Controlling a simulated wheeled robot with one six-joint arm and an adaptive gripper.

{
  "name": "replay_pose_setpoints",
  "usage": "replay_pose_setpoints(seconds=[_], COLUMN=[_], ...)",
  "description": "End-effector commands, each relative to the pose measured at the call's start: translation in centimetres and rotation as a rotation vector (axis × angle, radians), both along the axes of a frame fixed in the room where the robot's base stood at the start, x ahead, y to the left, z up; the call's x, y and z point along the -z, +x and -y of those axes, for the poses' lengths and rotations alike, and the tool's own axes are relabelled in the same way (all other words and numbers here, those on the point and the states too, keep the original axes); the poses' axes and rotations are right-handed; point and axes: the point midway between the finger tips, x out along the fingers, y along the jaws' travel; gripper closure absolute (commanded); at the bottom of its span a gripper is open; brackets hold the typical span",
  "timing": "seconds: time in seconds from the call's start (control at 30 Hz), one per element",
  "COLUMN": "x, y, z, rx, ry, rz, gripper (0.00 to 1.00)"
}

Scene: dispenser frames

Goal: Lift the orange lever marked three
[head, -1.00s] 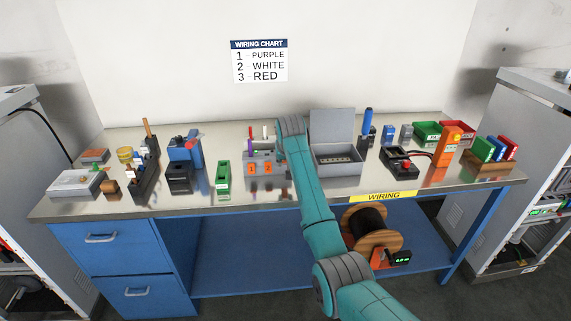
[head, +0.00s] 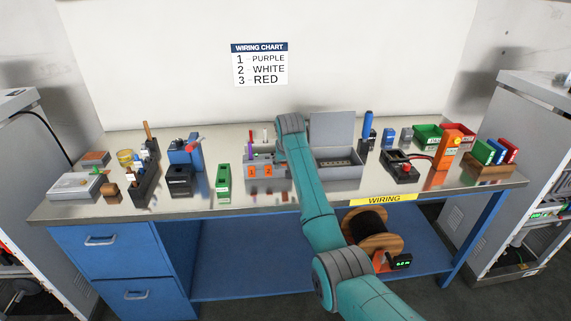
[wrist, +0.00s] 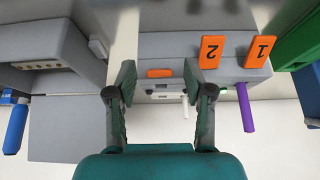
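The grey connector block (head: 258,181) stands mid-bench. Its upright orange levers marked 1 (head: 253,171) and 2 (head: 268,170) show in the head view; my arm covers the block's right part. In the wrist view, lever 1 (wrist: 261,50) and lever 2 (wrist: 212,52) face the camera on the right. A third orange lever (wrist: 160,73) appears short and edge-on between my fingers, its number not readable. My gripper (wrist: 168,72) is open around it, with fingers apart on both sides. Whether they touch it I cannot tell.
A purple wire (wrist: 245,108) and a white wire (wrist: 185,108) stick out of the block. An open grey box (head: 338,170) stands close on the right, and a green block (head: 223,180) on the left. A wiring chart (head: 260,65) hangs on the wall.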

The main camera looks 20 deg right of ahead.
Motion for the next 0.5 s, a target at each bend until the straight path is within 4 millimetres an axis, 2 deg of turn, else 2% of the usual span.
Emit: replay_pose_setpoints(seconds=[0.23, 0.37, 0.5], x=[-0.8, -2.5, -4.9], y=[-0.3, -1.2, -2.5], z=[-0.1, -0.4, -0.8], rx=[0.000, 0.000, 0.000], ry=[-0.001, -0.001, -0.001], rz=[0.002, 0.003, 0.004], gripper=[0.48, 0.48, 0.48])
